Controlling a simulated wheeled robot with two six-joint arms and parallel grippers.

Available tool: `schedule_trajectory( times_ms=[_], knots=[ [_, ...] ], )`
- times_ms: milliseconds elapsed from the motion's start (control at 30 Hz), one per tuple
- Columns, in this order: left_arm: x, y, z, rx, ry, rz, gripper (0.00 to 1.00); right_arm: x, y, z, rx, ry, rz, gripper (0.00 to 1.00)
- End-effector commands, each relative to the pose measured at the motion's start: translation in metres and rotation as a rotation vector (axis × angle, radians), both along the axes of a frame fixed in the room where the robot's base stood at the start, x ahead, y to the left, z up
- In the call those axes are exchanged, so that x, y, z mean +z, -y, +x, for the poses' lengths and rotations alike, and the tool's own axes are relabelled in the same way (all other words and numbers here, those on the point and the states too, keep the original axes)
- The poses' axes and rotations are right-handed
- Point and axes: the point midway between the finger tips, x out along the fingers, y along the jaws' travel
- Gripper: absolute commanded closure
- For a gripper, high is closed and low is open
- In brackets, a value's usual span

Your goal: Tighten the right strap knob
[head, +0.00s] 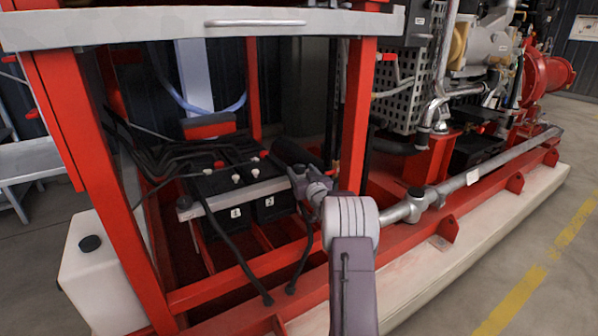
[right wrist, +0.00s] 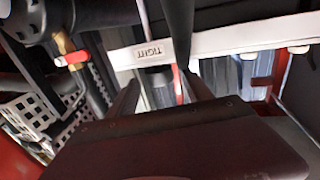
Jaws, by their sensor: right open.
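A pale strap bar (head: 250,192) runs across the front of black batteries in the red frame. In the right wrist view the strap (right wrist: 225,67) crosses the upper part and carries a label (right wrist: 150,52) reading TIGHT upside down. My right gripper (head: 297,178) is at the strap's right end. In its wrist view the dark fingers (right wrist: 162,92) are apart, below the label. A dark shape shows between them under the strap; I cannot tell whether it is the right strap knob. In the head view my gripper and wrist cover that end. My left gripper is not in view.
Black cables (head: 170,155) lie over the batteries, and one (right wrist: 180,30) crosses the strap close to my fingers. A red-handled valve (right wrist: 72,60) is at the left of the wrist view. A red post (head: 357,110) and a grey pipe (head: 470,175) stand near my arm.

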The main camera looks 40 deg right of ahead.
Motion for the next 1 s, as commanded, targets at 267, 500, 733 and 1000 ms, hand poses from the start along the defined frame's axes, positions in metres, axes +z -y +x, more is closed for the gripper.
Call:
schedule_trajectory(
  times_ms=[267,500,733,1000],
  knots=[
    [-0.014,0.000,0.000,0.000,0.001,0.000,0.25,-0.001,0.009,0.026,0.000,0.001,0.000,0.41],
    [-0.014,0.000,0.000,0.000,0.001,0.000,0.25,0.000,0.010,0.027,-0.001,0.000,0.001,0.41],
    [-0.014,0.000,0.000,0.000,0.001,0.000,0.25,0.000,0.010,0.027,-0.001,0.000,0.001,0.94],
    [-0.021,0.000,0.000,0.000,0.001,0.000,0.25,-0.002,0.009,0.028,-0.020,0.000,0.001,1.00]
  ],
)
